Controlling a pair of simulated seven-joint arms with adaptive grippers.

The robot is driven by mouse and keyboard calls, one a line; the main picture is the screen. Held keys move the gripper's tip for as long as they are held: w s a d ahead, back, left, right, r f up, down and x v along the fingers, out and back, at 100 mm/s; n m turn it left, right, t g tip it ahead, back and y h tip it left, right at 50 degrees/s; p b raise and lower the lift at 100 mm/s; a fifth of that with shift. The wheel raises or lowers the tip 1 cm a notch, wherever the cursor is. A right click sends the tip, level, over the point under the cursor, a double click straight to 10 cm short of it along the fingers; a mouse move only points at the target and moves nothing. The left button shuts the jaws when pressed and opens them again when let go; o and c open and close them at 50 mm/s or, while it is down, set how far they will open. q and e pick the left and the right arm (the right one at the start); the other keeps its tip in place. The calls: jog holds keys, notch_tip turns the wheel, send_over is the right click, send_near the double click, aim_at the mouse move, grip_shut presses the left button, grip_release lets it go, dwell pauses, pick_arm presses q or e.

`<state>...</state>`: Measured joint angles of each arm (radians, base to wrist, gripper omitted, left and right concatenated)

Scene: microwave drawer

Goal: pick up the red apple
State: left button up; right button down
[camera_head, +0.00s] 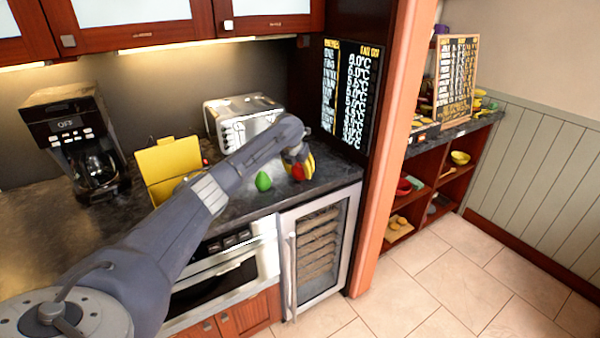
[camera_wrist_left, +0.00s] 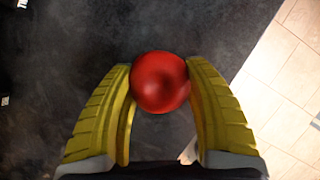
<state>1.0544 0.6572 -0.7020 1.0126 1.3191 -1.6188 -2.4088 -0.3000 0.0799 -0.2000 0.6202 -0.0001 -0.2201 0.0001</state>
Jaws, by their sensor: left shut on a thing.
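The red apple (camera_wrist_left: 160,82) is round and sits between the two yellow fingers of my left gripper (camera_wrist_left: 161,90) in the left wrist view. The fingers touch it on both sides, and the gripper is shut on it. In the head view my left gripper (camera_head: 302,170) reaches down over the counter's right end, with the apple (camera_head: 298,173) partly hidden by the fingers. I cannot tell whether the apple is clear of the counter. My right gripper is not in view.
A green pear-like fruit (camera_head: 263,181) stands on the dark counter (camera_head: 330,172) just left of the gripper. A toaster (camera_head: 240,118), an open yellow box (camera_head: 170,165) and a coffee maker (camera_head: 85,140) stand further left. A menu board (camera_head: 350,95) is behind on the right.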

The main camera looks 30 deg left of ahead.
pick_arm(q)
jog(key=shift+c, duration=0.9)
jog(key=shift+r, duration=0.15)
